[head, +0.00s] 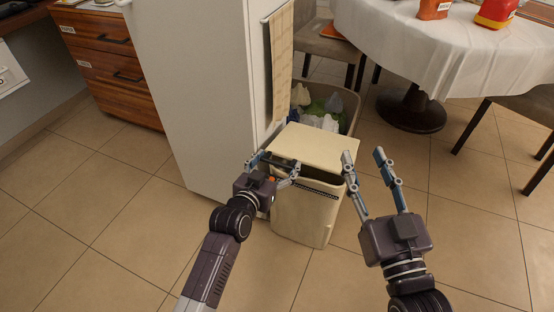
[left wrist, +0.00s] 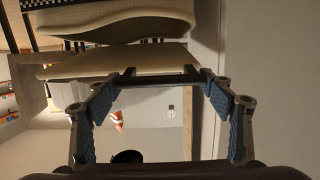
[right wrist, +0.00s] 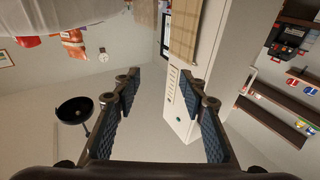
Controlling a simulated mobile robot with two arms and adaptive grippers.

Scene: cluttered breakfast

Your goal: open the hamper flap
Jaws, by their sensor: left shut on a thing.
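The cream hamper (head: 305,215) stands on the tiled floor beside the white cabinet. Its flap (head: 318,146) forms the top, with a dark strip visible under its front edge. My left gripper (head: 274,162) is at the front left edge of the flap, its fingers spread either side of the edge and shut on it. In the left wrist view, a pale panel edge (left wrist: 110,58) lies just beyond the fingertips; the exact contact is hard to see. My right gripper (head: 364,154) is open and empty, to the right of the hamper, fingers pointing up in the head view.
A tall white cabinet (head: 205,90) stands close on the left. Behind the hamper is a bin (head: 352,108) with bags in it. A round table with a white cloth (head: 430,50) and chairs stand at the back right. Floor in front is clear.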

